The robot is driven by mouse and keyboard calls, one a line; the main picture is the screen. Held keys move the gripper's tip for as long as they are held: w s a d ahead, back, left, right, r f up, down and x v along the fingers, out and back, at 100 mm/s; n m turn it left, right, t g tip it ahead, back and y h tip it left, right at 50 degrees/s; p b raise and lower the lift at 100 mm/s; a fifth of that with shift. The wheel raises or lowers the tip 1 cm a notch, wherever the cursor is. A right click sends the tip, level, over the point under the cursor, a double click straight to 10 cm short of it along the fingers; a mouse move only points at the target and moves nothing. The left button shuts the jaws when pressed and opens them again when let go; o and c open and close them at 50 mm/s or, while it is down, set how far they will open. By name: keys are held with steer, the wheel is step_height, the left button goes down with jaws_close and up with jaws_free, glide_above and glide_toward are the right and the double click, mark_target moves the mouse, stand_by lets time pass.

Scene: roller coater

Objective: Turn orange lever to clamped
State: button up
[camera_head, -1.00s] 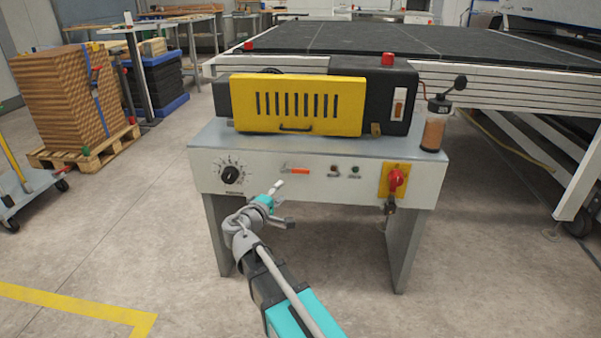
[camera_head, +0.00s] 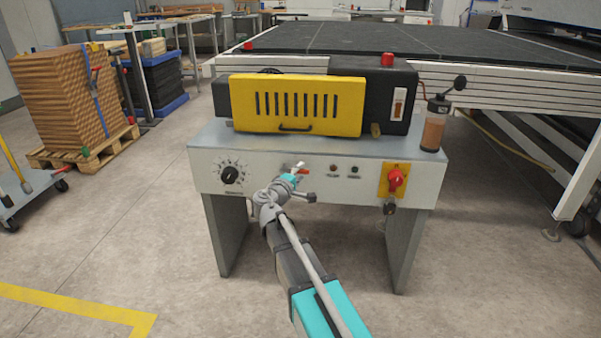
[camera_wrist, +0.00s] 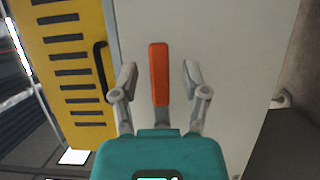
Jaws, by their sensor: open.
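The orange lever (camera_wrist: 159,72) shows in the wrist view as a long, narrow handle against the pale front panel. My gripper (camera_wrist: 160,78) is open, with one finger on each side of the lever and a visible gap on both sides. The lever's lower end is close to my teal gripper body. In the head view, my gripper (camera_head: 297,171) is at the machine's front panel (camera_head: 265,178) and hides most of the lever. I cannot read any clamp marking.
A black dial (camera_head: 231,174) is left of the lever. Two small indicators (camera_head: 344,168) and a red rotary switch (camera_head: 396,180) on a yellow plate are to its right. A yellow slotted guard (camera_head: 297,105) and a bottle (camera_head: 434,125) are above. Open floor lies in front.

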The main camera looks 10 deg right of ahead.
steer(key=shift+w+d, duration=0.4)
steer(key=shift+w, duration=0.1)
jaws_close()
steer(key=shift+a, duration=0.1)
